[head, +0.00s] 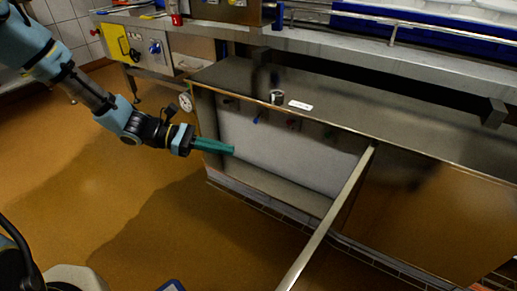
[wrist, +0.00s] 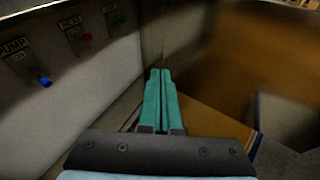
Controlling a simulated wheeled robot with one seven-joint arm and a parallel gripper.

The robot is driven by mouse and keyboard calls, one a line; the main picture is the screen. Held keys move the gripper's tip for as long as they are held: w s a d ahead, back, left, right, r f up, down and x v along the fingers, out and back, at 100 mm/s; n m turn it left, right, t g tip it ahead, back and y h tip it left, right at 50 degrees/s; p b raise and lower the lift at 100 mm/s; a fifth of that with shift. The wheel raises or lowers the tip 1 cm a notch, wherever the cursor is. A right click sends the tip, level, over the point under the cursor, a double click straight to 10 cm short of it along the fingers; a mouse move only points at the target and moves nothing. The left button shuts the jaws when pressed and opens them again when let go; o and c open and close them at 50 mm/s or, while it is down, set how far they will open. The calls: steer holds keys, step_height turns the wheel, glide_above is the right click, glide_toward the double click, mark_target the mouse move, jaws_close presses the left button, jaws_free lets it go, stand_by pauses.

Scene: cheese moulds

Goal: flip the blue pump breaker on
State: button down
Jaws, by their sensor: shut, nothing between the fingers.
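The blue pump breaker (head: 257,118) is a small lever high on the pale back panel of the open cabinet. In the wrist view the blue lever (wrist: 44,82) is at the left, below a "PUMP" label (wrist: 14,47) and a small "ON" mark. It slants down and away from that mark. My gripper (head: 232,150) has green fingers, shut and empty, at the left side of the cabinet opening, below and left of the lever. In the wrist view the closed fingertips (wrist: 160,73) are apart from the lever, which lies to their left.
A red lever (wrist: 87,37) and a green one (wrist: 119,20) share the panel. The cabinet door (head: 325,220) stands open to the right. The steel top (head: 350,110) overhangs the levers and carries a small round item (head: 277,97). Open floor lies in front.

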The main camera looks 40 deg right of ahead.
mark_target(258, 118)
steer(key=w+d+f+n+t+h+b, duration=0.3)
steer(key=d+f+n+t+h+b, duration=0.1)
steer(key=d+f+n+h+b, duration=0.3)
steer(key=w+d+f+n+t+h+b, duration=0.4)
steer(key=d+f+n+h+b, duration=0.3)
steer(key=n, duration=0.4)
steer(key=shift+d+f+t, duration=0.5)
steer(key=shift+d+f, duration=0.3)
steer(key=shift+f, duration=0.05)
steer(key=b+x, duration=0.3)
steer(key=x, duration=0.6)
steer(key=shift+d+b, duration=0.35)
steer(key=shift+d, duration=0.05)
steer(key=shift+w+a+r+b, duration=0.3)
steer(key=shift+w+a, duration=0.05)
steer(key=shift+w, duration=0.15)
steer(key=shift+w+a+r+b, duration=0.3)
steer(key=shift+w+a, duration=0.1)
steer(key=shift+w, duration=0.1)
steer(key=shift+w+a+r, duration=0.45)
steer(key=shift+r, duration=0.15)
